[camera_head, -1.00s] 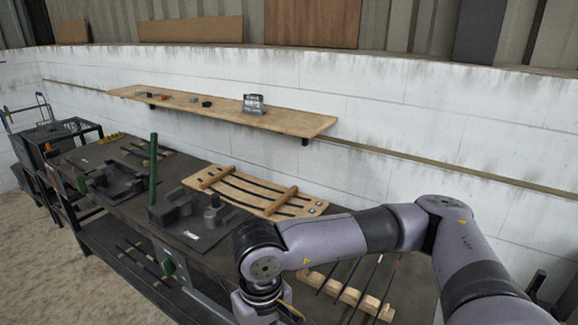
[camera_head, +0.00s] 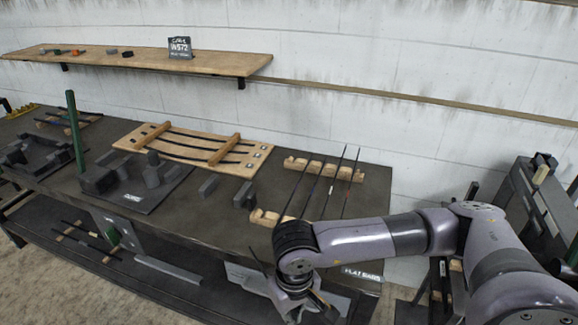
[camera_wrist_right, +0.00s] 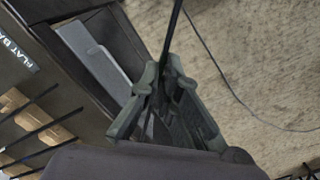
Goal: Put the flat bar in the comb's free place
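My right gripper (camera_head: 306,304) hangs in front of the table's front edge, below the table top. In the wrist view its fingers (camera_wrist_right: 163,78) are closed around a thin dark flat bar (camera_wrist_right: 173,32), which sticks out past the fingertips. In the head view the bar (camera_head: 258,262) points up and left. Its other end is hidden. A comb-like rack of two notched wooden strips (camera_head: 325,168) lies on the table, with several thin dark bars across it. My forearm hides part of its near strip, so I cannot tell which notch is free. My left gripper is not in view.
A wooden board (camera_head: 190,146) with curved dark strips lies left of the rack. Grey blocks and a dark fixture (camera_head: 150,190) stand further left, by a green post (camera_head: 75,130). A "FLAT BARS" label (camera_head: 362,274) is on the front edge. A dark stand (camera_head: 540,200) is at right.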

